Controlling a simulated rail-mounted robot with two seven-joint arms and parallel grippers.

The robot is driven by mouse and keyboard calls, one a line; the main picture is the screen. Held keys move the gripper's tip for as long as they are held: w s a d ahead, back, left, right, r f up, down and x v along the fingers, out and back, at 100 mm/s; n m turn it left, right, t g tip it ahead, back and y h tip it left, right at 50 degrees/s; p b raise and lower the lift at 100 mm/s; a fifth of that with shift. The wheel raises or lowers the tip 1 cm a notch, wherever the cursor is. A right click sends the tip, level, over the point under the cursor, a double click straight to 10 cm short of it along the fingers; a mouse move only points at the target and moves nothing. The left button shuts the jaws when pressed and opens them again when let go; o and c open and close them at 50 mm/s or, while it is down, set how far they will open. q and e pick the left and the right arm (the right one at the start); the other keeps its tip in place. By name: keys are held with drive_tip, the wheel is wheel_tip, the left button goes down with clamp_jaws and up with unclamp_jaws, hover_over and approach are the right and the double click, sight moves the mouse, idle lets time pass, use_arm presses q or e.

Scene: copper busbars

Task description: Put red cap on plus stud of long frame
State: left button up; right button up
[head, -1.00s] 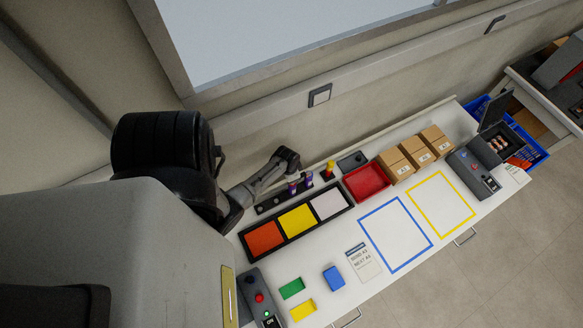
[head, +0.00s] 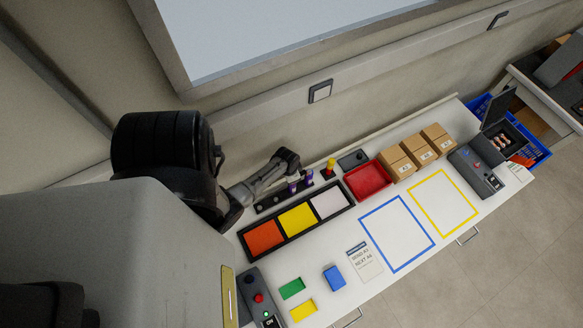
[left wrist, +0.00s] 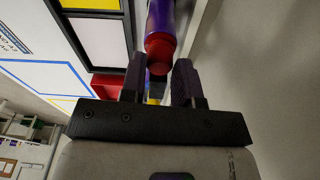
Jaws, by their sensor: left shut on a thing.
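My left gripper (left wrist: 160,72) has its two dark fingers on either side of a red, round-ended cap (left wrist: 160,48). The cap lies in line with a purple cylinder (left wrist: 162,14); whether they are joined I cannot tell. In the head view my left arm bends down over the rear left of the table, and small purple upright pieces (head: 308,177) show beside the wrist. They stand at a long dark strip (head: 265,205) behind the colour tray. The fingertips are too small to make out there. I cannot pick out the long frame or its plus mark. My right gripper is out of view.
A black tray with orange, yellow and white panels (head: 297,218) lies in front of the strip. A red bin (head: 368,181), a red-topped yellow piece (head: 330,165) and cardboard boxes (head: 416,149) are to the right. The wall is close behind. Blue and yellow outlined areas are clear.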

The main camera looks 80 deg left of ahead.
use_arm(q)
drive_tip(key=shift+f, duration=0.15)
drive_tip(key=o, duration=0.8)
drive_tip(key=shift+o, duration=0.2)
wheel_tip(320, 180, up, 3)
drive_tip(key=p, duration=0.2)
drive_tip(key=shift+r+p, duration=0.2)
drive_tip(key=shift+p, duration=0.1)
drive_tip(key=shift+r, duration=1.3)
